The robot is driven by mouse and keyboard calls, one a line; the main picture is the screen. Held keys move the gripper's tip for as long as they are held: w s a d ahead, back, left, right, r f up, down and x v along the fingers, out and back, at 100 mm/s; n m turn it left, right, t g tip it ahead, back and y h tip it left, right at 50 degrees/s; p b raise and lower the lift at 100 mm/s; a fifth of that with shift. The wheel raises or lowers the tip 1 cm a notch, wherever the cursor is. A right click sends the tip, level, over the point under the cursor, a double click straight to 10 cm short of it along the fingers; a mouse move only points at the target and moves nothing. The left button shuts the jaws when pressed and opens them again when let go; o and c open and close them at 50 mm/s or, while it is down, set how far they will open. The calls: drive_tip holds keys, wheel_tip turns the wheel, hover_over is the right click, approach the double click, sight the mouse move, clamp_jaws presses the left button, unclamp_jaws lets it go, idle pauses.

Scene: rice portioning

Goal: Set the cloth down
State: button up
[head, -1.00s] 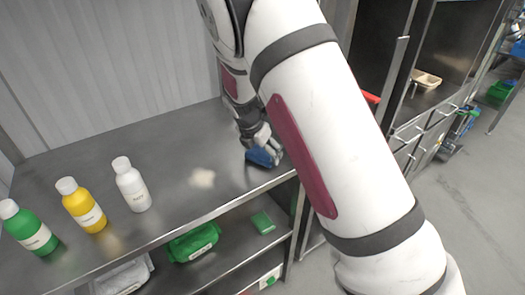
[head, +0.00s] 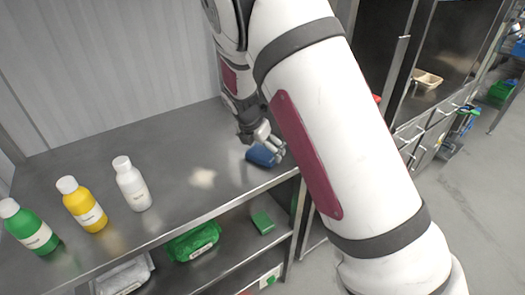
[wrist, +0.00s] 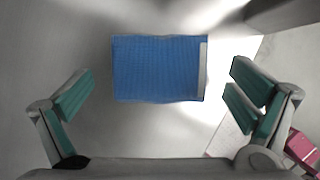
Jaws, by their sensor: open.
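The blue cloth (head: 262,156) lies on the steel table top near its front right edge. In the wrist view the cloth (wrist: 158,69) is a flat blue rectangle with a pale strip along its right side. My gripper (head: 272,146) is open just above the cloth. In the wrist view its green-padded fingers (wrist: 160,93) are spread wide on either side, with clear gaps to the cloth. Part of the cloth is hidden behind the fingers in the head view.
A green bottle (head: 30,228), a yellow bottle (head: 83,206) and a white bottle (head: 133,186) stand at the table's left. A pale smear (head: 203,177) marks the table (head: 95,150) left of the cloth. The shelf below holds a green pack (head: 193,242) and a green block (head: 263,222).

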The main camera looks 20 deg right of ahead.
drive_tip(key=v, duration=1)
drive_tip(key=shift+a+r, duration=0.15)
drive_tip(key=shift+r, duration=0.2)
drive_tip(key=shift+s, duration=0.15)
